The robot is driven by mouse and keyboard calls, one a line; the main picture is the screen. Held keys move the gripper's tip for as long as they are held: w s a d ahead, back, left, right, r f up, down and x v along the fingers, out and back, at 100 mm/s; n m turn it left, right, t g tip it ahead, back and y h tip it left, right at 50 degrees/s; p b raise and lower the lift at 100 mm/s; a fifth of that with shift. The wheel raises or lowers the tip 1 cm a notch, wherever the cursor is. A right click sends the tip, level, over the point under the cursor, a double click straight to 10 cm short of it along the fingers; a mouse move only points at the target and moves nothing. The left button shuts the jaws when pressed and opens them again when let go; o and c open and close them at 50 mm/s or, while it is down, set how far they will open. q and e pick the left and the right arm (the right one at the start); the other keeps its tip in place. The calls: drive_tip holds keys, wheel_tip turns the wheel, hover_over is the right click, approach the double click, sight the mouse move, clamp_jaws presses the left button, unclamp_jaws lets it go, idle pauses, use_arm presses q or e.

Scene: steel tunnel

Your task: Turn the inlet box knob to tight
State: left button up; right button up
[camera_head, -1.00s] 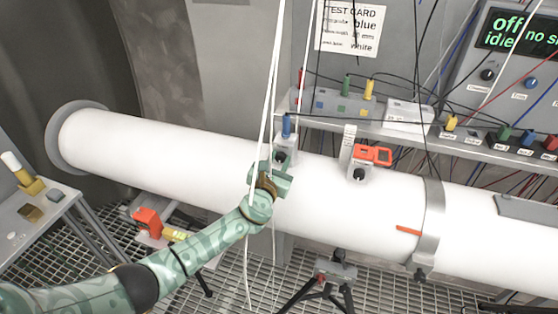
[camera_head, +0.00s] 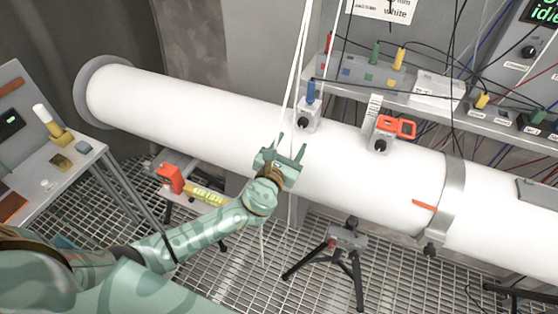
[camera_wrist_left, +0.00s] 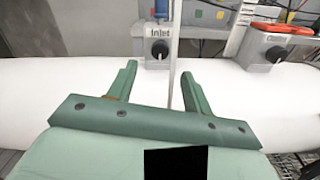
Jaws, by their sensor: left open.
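The inlet box (camera_head: 308,117) is a small grey box on top of the white pipe, with a blue plug in its top. In the left wrist view the box (camera_wrist_left: 158,31) reads "Inlet", and its black knob (camera_wrist_left: 159,49) faces me with a pale pointer mark. The knob also shows in the head view (camera_head: 303,123). My left gripper (camera_head: 291,143) is open and empty, in front of the pipe and just below the box. In the left wrist view its two fingers (camera_wrist_left: 160,78) point toward the box, apart from the knob. My right gripper is out of view.
White cords (camera_head: 293,90) hang close by the left gripper and cross between its fingers in the wrist view. A second box with an orange clip (camera_head: 397,127) sits to the right on the pipe (camera_head: 200,115). A tripod (camera_head: 347,240) stands below.

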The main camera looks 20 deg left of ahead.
use_arm(q)
drive_tip(key=s, duration=0.8)
drive_tip(key=shift+a, duration=0.15)
drive_tip(key=s+a+f+n+g+b, duration=0.2)
drive_tip(key=s+a+f+n+g, duration=0.15)
drive_tip(key=f+n, duration=0.65)
drive_tip(key=s+a+f+n+g+b, duration=0.25)
drive_tip(key=s+f+n, duration=0.2)
drive_tip(key=f, duration=0.95)
drive_tip(key=s+a+f+n+g+b, duration=0.2)
drive_tip(key=s+f+n+g, duration=0.2)
drive_tip(key=f+n, duration=0.65)
drive_tip(key=s+f+n+g+b, duration=0.3)
drive_tip(key=s+f+n+b, duration=0.2)
drive_tip(key=s+f, duration=0.8)
drive_tip(key=s+d+f+n+g+b, duration=0.1)
drive_tip(key=s+f+n+g+b, duration=0.3)
drive_tip(key=s+f, duration=0.9)
drive_tip(key=s+n+b, duration=0.1)
drive_tip(key=s+b, duration=0.1)
drive_tip(key=s, duration=0.3)
drive_tip(key=shift+s+y, duration=0.3)
drive_tip(key=shift+s, duration=0.05)
